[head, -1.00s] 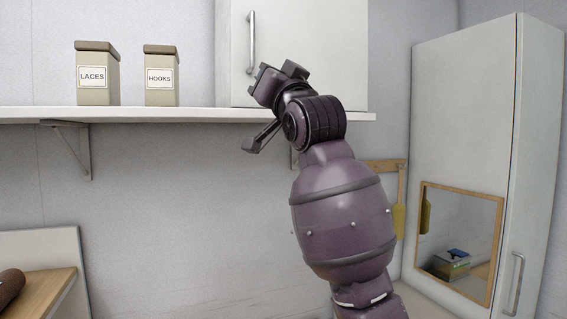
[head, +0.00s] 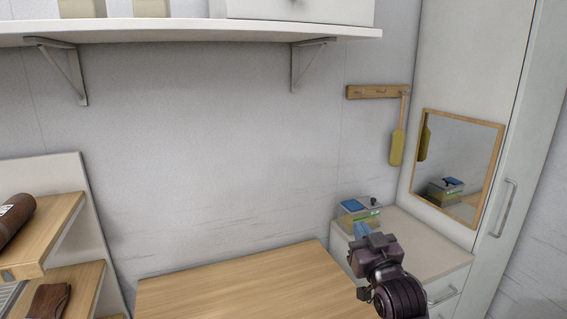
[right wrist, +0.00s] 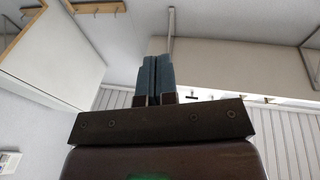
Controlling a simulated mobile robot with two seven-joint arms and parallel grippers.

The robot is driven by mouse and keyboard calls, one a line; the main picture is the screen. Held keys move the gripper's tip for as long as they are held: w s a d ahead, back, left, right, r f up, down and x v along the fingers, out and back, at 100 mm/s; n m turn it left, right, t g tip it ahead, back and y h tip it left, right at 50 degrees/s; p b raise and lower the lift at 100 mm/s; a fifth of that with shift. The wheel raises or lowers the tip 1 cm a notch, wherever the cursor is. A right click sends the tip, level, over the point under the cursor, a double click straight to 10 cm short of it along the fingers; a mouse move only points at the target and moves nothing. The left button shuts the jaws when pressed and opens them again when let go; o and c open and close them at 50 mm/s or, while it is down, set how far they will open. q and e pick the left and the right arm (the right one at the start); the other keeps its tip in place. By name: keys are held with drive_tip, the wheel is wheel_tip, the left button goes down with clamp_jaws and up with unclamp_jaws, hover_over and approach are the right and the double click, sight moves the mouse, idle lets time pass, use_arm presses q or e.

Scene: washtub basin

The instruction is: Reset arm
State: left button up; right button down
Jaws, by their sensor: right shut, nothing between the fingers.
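My right gripper (head: 362,232) is low at the right of the head view, in front of the small white cabinet. Its two blue fingers are together with nothing between them. They also show side by side in the right wrist view (right wrist: 155,80), pointing up toward the underside of the wall shelf. My left gripper is not in the head view.
A wooden tabletop (head: 230,285) lies bare below. A small white cabinet (head: 425,245) holds a box with a blue item (head: 355,212). A wall shelf (head: 200,34) hangs above. A tall cabinet with a mirror (head: 465,165) stands right. Wooden shelves (head: 45,235) stand left.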

drive_tip(key=s+d+f+m+g+h, duration=0.1)
drive_tip(key=s+d+f+g, duration=0.3)
drive_tip(key=s+f, duration=1.1)
drive_tip(key=s+d+f+m+g+h+b, duration=0.1)
drive_tip(key=s+d+f+g, duration=0.3)
drive_tip(key=s+f, duration=1.1)
drive_tip(key=d+f+h, duration=0.1)
drive_tip(key=d+f, duration=0.2)
drive_tip(key=f, duration=0.1)
drive_tip(key=shift+s+f+h, duration=0.2)
drive_tip(key=shift+s+h, duration=0.1)
